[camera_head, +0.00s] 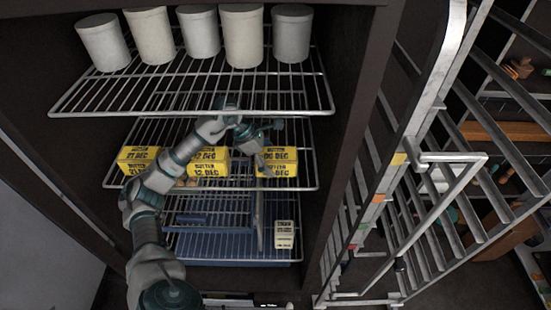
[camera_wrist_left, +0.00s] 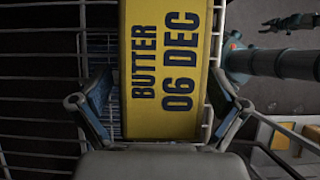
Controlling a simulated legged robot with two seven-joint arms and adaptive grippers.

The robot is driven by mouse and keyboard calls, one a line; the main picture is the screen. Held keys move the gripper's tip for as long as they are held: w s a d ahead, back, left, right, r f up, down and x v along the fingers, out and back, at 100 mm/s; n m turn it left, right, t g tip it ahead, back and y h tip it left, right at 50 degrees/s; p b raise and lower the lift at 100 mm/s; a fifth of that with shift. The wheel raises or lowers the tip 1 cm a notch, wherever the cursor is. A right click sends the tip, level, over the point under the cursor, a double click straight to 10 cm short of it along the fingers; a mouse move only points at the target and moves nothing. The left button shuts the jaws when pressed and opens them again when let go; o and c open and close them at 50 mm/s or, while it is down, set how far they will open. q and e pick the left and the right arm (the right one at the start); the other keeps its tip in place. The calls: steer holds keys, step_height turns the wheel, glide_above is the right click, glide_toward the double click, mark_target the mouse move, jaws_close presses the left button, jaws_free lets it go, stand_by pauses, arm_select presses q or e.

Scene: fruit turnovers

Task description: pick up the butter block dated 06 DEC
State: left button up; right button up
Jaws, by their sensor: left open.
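The yellow butter block dated 06 DEC (camera_head: 277,170) is the right one of the butter row on the middle wire shelf (camera_head: 215,126). In the left wrist view the 06 DEC block (camera_wrist_left: 165,70) fills the middle, its label readable sideways. My right gripper (camera_wrist_left: 288,22) shows small and dark at the wrist view's upper right.
Butter blocks dated 12 DEC (camera_head: 208,168) and 21 DEC (camera_head: 136,163) stand to the left on the same shelf. White tubs (camera_head: 242,36) stand on the upper shelf. A pale carton (camera_head: 284,235) sits below. An open barred door (camera_head: 405,160) is on the right.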

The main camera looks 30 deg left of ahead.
mark_target(281, 163)
arm_select(q)
steer(key=shift+w+d+f+p, duration=0.3)
steer(key=shift+w+d, duration=0.15)
steer(key=shift+d, duration=0.15)
steer(key=shift+w+d+f+p, duration=0.15)
steer(key=shift+w+d+p, duration=0.1)
steer(key=shift+w+d, duration=0.25)
steer(key=shift+s+d, duration=0.15)
steer(key=shift+d, duration=0.25)
steer(key=shift+f, duration=0.1)
